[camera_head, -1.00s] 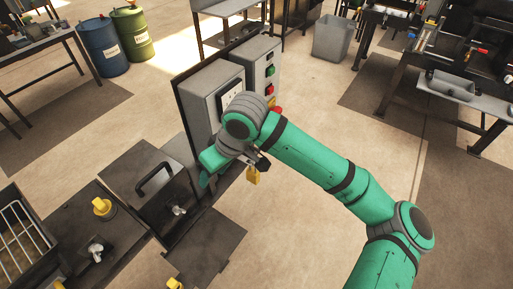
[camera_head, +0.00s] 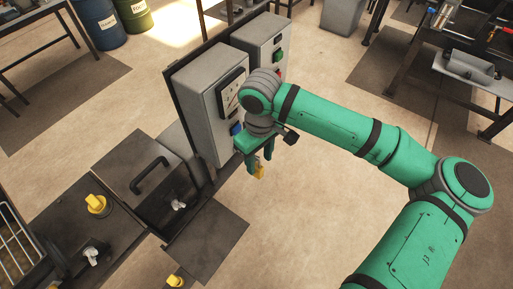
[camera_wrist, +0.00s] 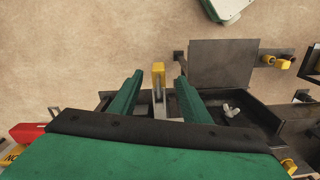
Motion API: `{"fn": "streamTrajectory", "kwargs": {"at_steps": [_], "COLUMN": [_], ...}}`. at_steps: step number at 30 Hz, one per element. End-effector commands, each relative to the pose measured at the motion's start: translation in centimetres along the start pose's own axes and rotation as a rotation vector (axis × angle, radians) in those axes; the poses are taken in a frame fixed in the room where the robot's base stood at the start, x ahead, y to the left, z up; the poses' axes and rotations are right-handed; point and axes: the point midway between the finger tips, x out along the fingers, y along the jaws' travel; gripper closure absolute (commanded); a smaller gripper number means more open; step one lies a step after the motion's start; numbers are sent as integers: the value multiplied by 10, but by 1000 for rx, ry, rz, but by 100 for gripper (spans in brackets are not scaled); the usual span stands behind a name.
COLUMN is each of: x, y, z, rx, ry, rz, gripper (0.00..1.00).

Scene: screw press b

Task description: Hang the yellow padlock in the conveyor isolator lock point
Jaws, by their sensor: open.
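The yellow padlock (camera_head: 259,172) shows just below my gripper (camera_head: 262,163) in the head view, in front of the grey control cabinets. In the wrist view the padlock (camera_wrist: 158,74) lies between my two green fingers (camera_wrist: 157,82), with its pale shackle towards the palm. Gaps show on both sides of it, so the fingers are open and not closed on it. I cannot tell what the shackle hangs on. The isolator lock point is not clearly seen; my wrist covers part of the cabinet front. A red part with a yellow label (camera_wrist: 28,131) shows at the wrist view's left edge.
The near grey cabinet (camera_head: 196,92) has a black panel and a blue knob (camera_head: 236,128). A second cabinet (camera_head: 257,43) stands behind it. A dark bench with a black handle (camera_head: 150,174) and yellow knob (camera_head: 96,204) is at left. The floor at right of the gripper is clear.

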Motion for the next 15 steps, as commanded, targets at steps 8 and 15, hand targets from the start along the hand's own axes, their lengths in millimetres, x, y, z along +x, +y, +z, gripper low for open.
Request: {"fn": "streamTrajectory", "kwargs": {"at_steps": [8,15], "x": [38,50], "y": [-3,-4], "z": [-3,-5], "rx": [-8,-11], "ry": [-1,1], "rz": [0,1], "gripper": [57,57]}}
